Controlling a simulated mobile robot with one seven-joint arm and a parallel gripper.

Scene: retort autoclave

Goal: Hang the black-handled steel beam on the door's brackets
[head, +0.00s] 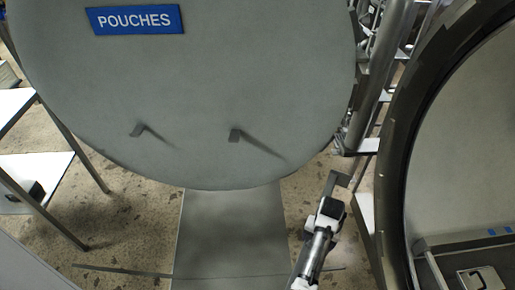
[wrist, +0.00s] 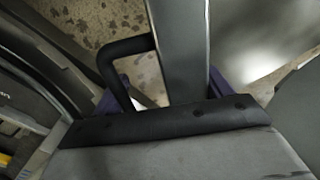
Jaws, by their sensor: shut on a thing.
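The steel beam (wrist: 180,45) runs up and away in the wrist view, with its black handle (wrist: 112,62) looping out on the left. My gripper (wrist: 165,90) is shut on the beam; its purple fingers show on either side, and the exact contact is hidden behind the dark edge. In the head view my gripper (head: 331,207) is low and right of the door, with a short grey part of the beam (head: 337,184) showing above it. The round grey door (head: 230,70) carries two small brackets, a left one (head: 137,130) and a right one (head: 235,135). Both brackets look empty.
A blue POUCHES sign (head: 135,19) is on the door. The round dark-rimmed vessel opening (head: 395,160) is close on the right. Steel posts (head: 375,75) stand between door and vessel. White shelves (head: 35,170) are at left. A grey plate (head: 225,235) lies below the door.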

